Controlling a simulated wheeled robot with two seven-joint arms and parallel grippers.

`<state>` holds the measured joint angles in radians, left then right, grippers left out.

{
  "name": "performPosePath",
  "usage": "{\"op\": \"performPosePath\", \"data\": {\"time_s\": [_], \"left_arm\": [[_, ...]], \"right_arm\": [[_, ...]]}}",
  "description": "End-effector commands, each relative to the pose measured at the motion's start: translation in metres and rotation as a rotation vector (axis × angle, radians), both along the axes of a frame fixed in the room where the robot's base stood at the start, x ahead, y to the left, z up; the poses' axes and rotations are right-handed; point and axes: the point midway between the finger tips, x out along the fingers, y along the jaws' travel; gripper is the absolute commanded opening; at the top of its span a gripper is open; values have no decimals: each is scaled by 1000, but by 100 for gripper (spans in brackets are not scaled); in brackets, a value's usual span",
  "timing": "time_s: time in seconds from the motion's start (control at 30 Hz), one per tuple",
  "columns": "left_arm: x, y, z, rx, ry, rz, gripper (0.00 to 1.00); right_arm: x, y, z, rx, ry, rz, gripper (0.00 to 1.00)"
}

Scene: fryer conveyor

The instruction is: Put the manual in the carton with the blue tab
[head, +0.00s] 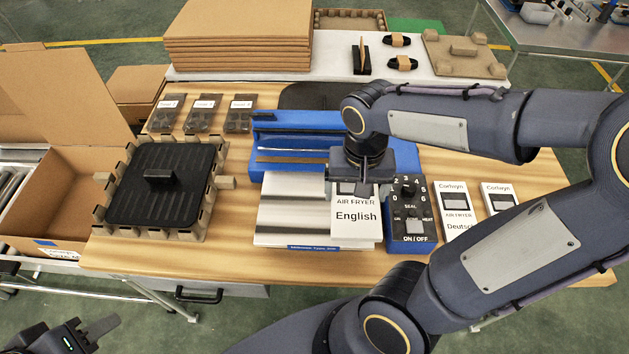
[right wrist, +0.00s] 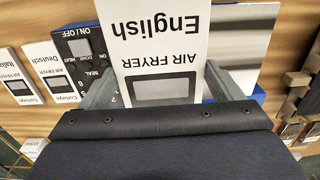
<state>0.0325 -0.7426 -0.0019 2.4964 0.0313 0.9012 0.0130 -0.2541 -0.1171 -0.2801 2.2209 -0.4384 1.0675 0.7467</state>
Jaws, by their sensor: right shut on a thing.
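The English air fryer manual (head: 356,222) is a white booklet with black print. My right gripper (head: 362,182) is shut on its top edge, above the metal plate of the blue sealer. In the right wrist view the manual (right wrist: 160,40) sits between the two fingers of the right gripper (right wrist: 160,92). The open carton (head: 75,200) stands at the far left, with a blue tab (head: 45,242) low on its front side. My left gripper (head: 95,338) is at the bottom left corner, away from everything, partly cut off; its jaw opening is unclear.
The blue sealer (head: 290,125) with its control box (head: 408,225) fills the table's middle. German (head: 458,210) and Italian (head: 498,197) manuals lie to its right. A black grill plate in a cardboard tray (head: 222,182) lies between carton and sealer. Flat cardboard (head: 235,50) is stacked behind.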

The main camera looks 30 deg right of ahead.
Motion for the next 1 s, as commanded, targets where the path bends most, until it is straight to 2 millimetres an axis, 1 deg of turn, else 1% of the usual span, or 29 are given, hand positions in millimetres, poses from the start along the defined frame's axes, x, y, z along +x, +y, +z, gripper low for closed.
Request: {"op": "performPosePath", "data": {"time_s": [0.33,0.4,0.5,0.6,0.77,0.83,0.9,1.0], "left_arm": [[0,0,12,0,0,0,36],[0,0,12,0,0,0,36],[0,0,14,0,0,0,36],[0,0,15,0,0,0,36],[0,0,16,0,0,0,36],[0,0,17,0,0,0,36],[0,0,17,0,0,0,36],[0,0,18,0,0,0,36]], "right_arm": [[71,37,-35,-4,6,3,59],[81,42,-51,-3,8,2,59],[94,49,-68,-2,7,1,59],[104,54,-81,-2,3,0,59],[111,57,-90,0,1,-1,59],[116,60,-97,-1,2,-1,59],[115,59,-109,-1,4,-1,59],[115,59,-121,-2,3,-1,59]]}}
